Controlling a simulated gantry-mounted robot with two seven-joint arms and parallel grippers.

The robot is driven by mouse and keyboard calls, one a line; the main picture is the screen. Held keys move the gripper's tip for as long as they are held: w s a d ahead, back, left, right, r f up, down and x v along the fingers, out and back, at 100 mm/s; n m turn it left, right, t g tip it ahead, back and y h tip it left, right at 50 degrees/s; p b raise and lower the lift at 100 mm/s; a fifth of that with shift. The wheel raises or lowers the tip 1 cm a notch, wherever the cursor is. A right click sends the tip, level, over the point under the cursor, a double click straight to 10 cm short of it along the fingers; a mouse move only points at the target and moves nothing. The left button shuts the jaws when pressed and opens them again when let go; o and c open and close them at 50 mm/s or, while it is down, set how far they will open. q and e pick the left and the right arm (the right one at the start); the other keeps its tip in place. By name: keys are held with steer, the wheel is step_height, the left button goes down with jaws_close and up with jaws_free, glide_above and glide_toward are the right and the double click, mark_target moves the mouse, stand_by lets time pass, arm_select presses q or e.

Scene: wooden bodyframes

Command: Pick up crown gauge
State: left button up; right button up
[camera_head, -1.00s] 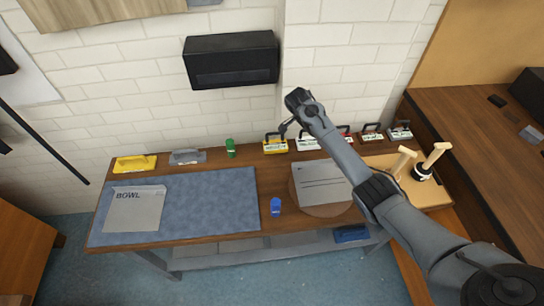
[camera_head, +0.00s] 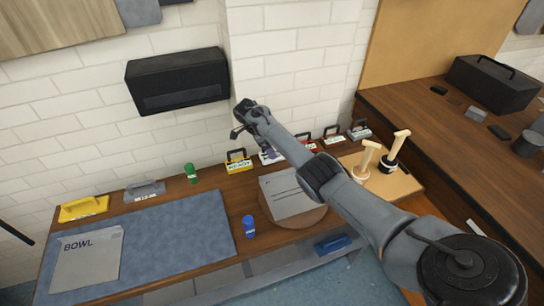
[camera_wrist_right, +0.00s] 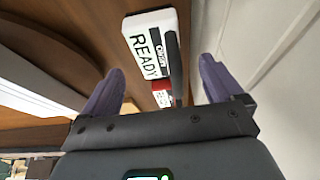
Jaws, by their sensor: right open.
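A white gauge block (camera_wrist_right: 150,42) with a black handle (camera_wrist_right: 172,62) carries a "READY" label in the right wrist view; its smaller lettering seems to read "Crown" but is hard to make out. In the head view a white block (camera_head: 268,157) stands in the row at the wall, partly hidden by my right arm. My right gripper (camera_head: 238,131) is above this row, near the yellow and white blocks. In the wrist view its two purple fingers (camera_wrist_right: 158,85) are apart, with the white block ahead between them and nothing held. My left gripper is not in view.
The blue mat (camera_head: 175,240) is largely clear beside the BOWL sheet (camera_head: 85,262).

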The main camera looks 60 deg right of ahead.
steer(key=x, duration=0.1)
steer(key=b+x, duration=0.1)
steer(key=x, duration=0.1)
steer(key=shift+a+f, duration=0.25)
steer(key=shift+f, duration=0.15)
steer(key=shift+s+d+f+b, duration=0.25)
steer(key=shift+f+b, duration=0.1)
steer(key=shift+f, duration=0.2)
steer(key=shift+w, duration=0.1)
steer(key=c, duration=1.2)
steer(key=shift+r, duration=0.1)
